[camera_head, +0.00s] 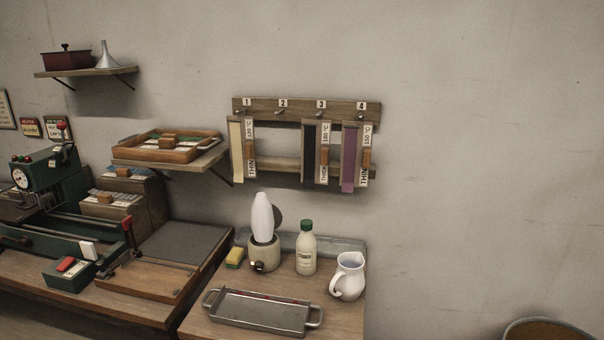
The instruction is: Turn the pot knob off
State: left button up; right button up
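A small cream-coloured pot (265,254) stands on the right-hand wooden table. A dark knob (257,266) is on its front, low down. The knob is too small for me to read its setting. A tall white rounded object (262,217) rises from the pot's top, with a dark round disc (278,216) behind it. Neither of my grippers shows in the head view.
A yellow sponge (235,257) is left of the pot; a white bottle with green cap (306,252) and white jug (348,277) are to its right. A metal tray (259,311) lies in front. A strip rack (307,111) hangs above.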

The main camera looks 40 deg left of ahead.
aim_at(258, 266)
jog(key=u, duration=1.55)
jog(key=j+z, duration=0.1)
jog(key=z, duration=0.3)
jog(key=j+z, duration=0.15)
jog(key=z, duration=0.2)
jog(key=j+z, duration=0.1)
jog(key=z, duration=0.3)
jog(key=j+z, duration=0.15)
jog(key=z, duration=0.2)
jog(key=k+j+z, duration=0.2)
jog(key=j, duration=0.2)
jog(key=j+z, duration=0.2)
jog(key=j, duration=0.2)
jog(key=k+j+z, duration=0.4)
jog(key=j, duration=0.25)
jog(key=k+j, duration=0.45)
jog(key=j, duration=0.2)
